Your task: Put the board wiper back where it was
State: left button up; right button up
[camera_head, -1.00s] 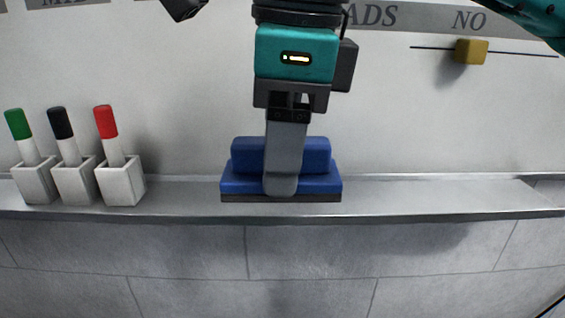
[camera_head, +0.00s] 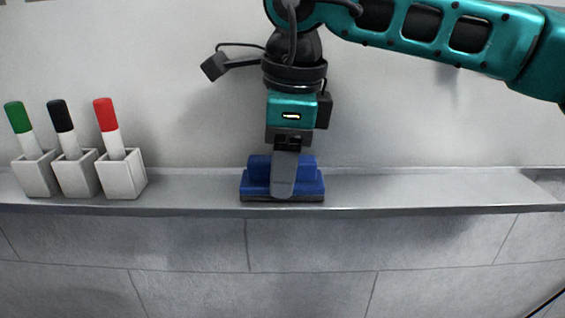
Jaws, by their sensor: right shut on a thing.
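The blue board wiper (camera_head: 309,184) has a dark underside and is at the grey ledge (camera_head: 420,188) below the whiteboard, near the middle of the view. It looks level and appears to rest on the ledge. My right gripper (camera_head: 284,190) comes down from above and is shut on the wiper. One finger shows in front of the wiper's middle; the other finger is hidden behind it. My left gripper is not in view.
Three white holders (camera_head: 122,178) stand on the ledge at the left, with a green marker (camera_head: 18,118), a black marker (camera_head: 61,117) and a red marker (camera_head: 105,116). The ledge right of the wiper is clear. Grey tiled wall (camera_head: 310,245) lies below.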

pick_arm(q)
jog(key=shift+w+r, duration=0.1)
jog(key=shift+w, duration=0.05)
pick_arm(e)
jog(key=shift+r, duration=0.1)
jog(key=o, duration=0.9)
jog(key=shift+o, duration=0.2)
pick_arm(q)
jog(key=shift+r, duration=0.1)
pick_arm(e)
jog(key=shift+r, duration=0.25)
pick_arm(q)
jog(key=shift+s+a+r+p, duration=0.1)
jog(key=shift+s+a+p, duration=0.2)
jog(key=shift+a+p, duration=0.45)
pick_arm(e)
notch_tip(320, 180, up, 11)
jog(key=s+d, duration=0.1)
jog(key=shift+s+r, duration=0.2)
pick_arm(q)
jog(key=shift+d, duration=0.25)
pick_arm(e)
jog(key=shift+s, duration=0.1)
